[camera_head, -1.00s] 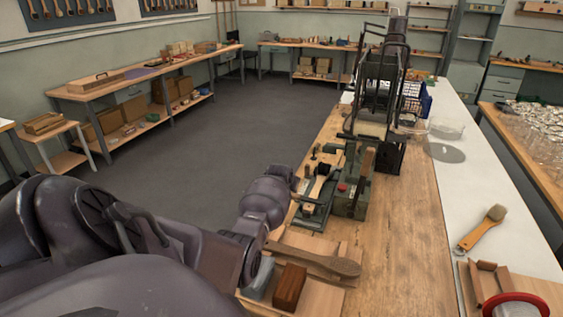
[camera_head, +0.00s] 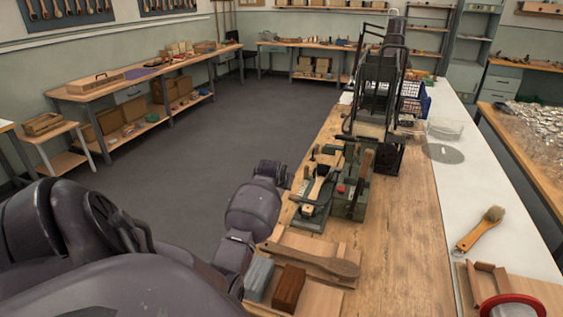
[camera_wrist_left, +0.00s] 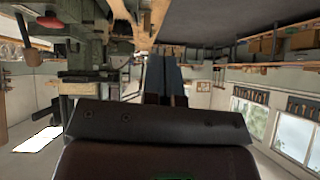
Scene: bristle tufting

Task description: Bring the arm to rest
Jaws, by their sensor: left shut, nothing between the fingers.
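My left arm (camera_head: 252,208) reaches along the left edge of the wooden workbench in the head view, over the floor side. Its gripper is not visible there. In the left wrist view my left gripper (camera_wrist_left: 165,60) shows as two dark fingers side by side, shut and empty. That view is turned over, with bench equipment at its top left. My right gripper is in no view.
On the workbench (camera_head: 405,240) near my arm lie a wooden brush body (camera_head: 315,260), a red-brown block (camera_head: 289,287) and a grey block (camera_head: 259,278). A green fixture (camera_head: 350,185) and a tall black machine (camera_head: 378,95) stand beyond. Floor (camera_head: 225,130) at left is clear.

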